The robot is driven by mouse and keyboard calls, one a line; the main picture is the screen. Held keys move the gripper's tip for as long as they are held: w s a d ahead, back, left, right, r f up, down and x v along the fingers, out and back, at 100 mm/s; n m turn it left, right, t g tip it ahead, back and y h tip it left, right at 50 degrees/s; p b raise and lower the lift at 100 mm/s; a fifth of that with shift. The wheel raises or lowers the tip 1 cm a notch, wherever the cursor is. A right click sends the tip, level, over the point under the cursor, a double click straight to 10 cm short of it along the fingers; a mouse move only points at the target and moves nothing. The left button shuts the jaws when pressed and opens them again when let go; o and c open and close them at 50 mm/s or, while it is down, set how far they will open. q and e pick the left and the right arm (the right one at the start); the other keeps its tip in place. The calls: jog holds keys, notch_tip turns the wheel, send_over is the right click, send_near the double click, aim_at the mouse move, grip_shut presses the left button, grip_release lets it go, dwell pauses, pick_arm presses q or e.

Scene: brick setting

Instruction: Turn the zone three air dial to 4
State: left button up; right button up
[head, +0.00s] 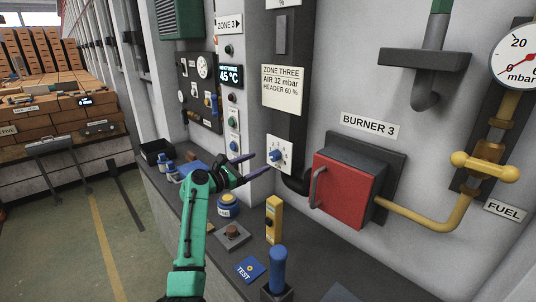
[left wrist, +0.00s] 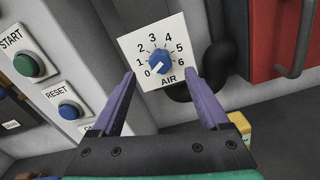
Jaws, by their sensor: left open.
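The zone three air dial is a blue knob (head: 277,155) on a white plate marked 0 to 6, on the wall panel. In the left wrist view the blue knob (left wrist: 161,61) shows with "AIR" printed below it. Its white pointer mark is at the lower left, toward 0. My left gripper (head: 262,163) is open, with its purple fingers reaching toward the dial. In the left wrist view my left gripper (left wrist: 160,75) has a finger on each side below the knob, empty. I cannot tell any contact. My right gripper is not in view.
A red burner box (head: 343,188) with a handle stands right of the dial, with a yellow pipe (head: 440,222). START (left wrist: 28,65) and RESET (left wrist: 68,110) buttons sit left. Below, the ledge holds a yellow block (head: 273,220) and a blue lever (head: 278,268).

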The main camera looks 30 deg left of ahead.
aim_at(272, 157)
pick_arm(q)
jog(key=x, duration=0.6)
jog(key=shift+w+f, duration=0.15)
jog(key=shift+f, duration=0.15)
jog(key=shift+p, duration=0.3)
jog(key=shift+r, duration=0.15)
jog(key=shift+c, duration=0.8)
jog(key=c, duration=0.5)
grip_shut()
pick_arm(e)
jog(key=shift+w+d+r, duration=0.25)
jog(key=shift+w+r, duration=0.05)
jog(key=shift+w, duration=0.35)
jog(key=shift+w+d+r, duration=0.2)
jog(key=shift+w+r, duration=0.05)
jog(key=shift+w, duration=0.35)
